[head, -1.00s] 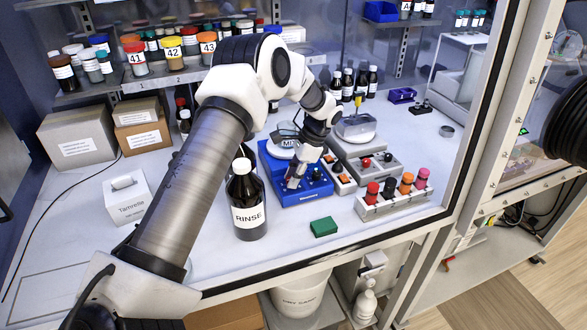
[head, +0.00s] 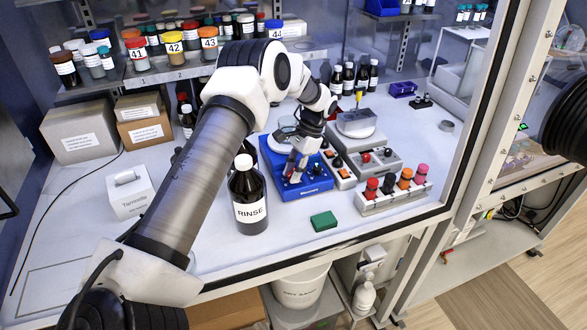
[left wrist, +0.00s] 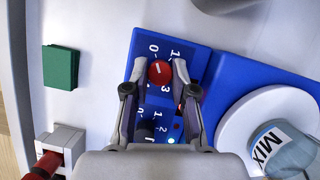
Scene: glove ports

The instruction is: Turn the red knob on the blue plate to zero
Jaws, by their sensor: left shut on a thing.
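The blue plate (left wrist: 209,75) is the sloped front of a blue mixer that also shows in the head view (head: 309,189). The red knob (left wrist: 160,72) sits on it with printed numbers around it and a pale pointer line on its face. My left gripper (left wrist: 159,76) is shut on the red knob, one finger on each side. In the head view my left gripper (head: 295,177) reaches down onto the front of the plate and hides the knob. A dark knob (left wrist: 144,131) sits beside it, partly covered by the gripper. My right gripper is not in view.
A black RINSE bottle (head: 248,195) stands left of the mixer. A green block (head: 323,220) lies in front. A jar marked MIX (left wrist: 279,148) is on the mixer's round top. A rack of capped vials (head: 394,193) and grey devices stand to the right.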

